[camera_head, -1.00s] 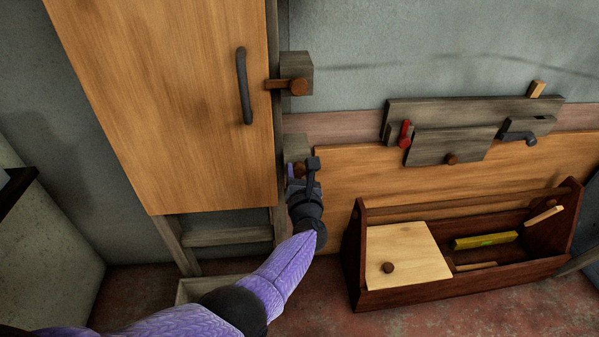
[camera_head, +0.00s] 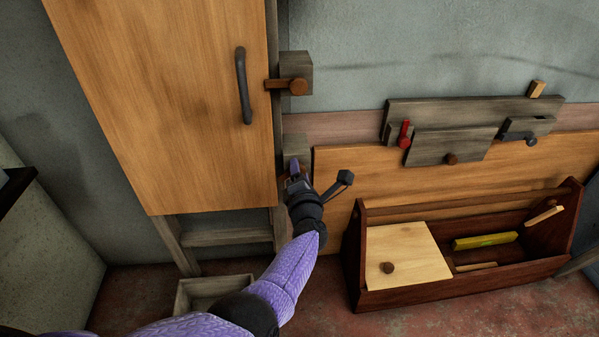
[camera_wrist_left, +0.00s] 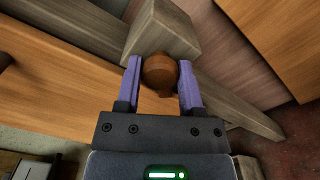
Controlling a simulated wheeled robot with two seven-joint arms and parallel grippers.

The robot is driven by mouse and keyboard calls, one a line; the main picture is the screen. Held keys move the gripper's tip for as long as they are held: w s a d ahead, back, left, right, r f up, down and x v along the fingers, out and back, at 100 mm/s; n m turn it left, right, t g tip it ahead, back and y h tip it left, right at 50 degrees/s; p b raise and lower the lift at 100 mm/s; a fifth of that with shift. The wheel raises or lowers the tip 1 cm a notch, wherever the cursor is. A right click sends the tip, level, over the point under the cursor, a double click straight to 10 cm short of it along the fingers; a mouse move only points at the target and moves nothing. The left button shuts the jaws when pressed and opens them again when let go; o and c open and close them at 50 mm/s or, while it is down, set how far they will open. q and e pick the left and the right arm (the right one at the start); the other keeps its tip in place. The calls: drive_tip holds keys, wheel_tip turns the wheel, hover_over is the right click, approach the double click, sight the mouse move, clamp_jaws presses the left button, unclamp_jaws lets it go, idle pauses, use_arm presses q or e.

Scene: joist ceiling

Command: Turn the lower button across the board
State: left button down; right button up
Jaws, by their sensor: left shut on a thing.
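The lower button, a brown round knob (camera_wrist_left: 160,72), sits on a grey wooden block (camera_wrist_left: 170,28) beside the tall wooden door (camera_head: 165,100). My left gripper (camera_head: 294,170) is at this block (camera_head: 296,146) and hides the button in the head view. In the left wrist view the two purple fingers (camera_wrist_left: 160,80) stand on either side of the knob, shut on it. A small brown tip shows under the knob; which way its bar points I cannot tell. The upper button (camera_head: 298,87) on its own block has its bar pointing left over the door's edge. My right gripper is not in view.
A dark handle (camera_head: 243,86) stands out from the door. To the right are a low wooden panel (camera_head: 335,160), a grey board with latches (camera_head: 430,110) and a dark wooden toolbox (camera_head: 450,287). An open box (camera_head: 190,300) lies on the floor below the door.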

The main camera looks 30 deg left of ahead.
use_arm(q)
drive_tip(key=shift+f+m, duration=0.15)
drive_tip(key=shift+m, duration=4.15)
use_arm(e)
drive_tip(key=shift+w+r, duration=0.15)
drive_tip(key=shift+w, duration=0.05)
use_arm(q)
drive_tip(key=shift+c, duration=1.1)
unclamp_jaws()
drive_tip(key=p+v, duration=0.6)
drive_tip(key=v, duration=0.4)
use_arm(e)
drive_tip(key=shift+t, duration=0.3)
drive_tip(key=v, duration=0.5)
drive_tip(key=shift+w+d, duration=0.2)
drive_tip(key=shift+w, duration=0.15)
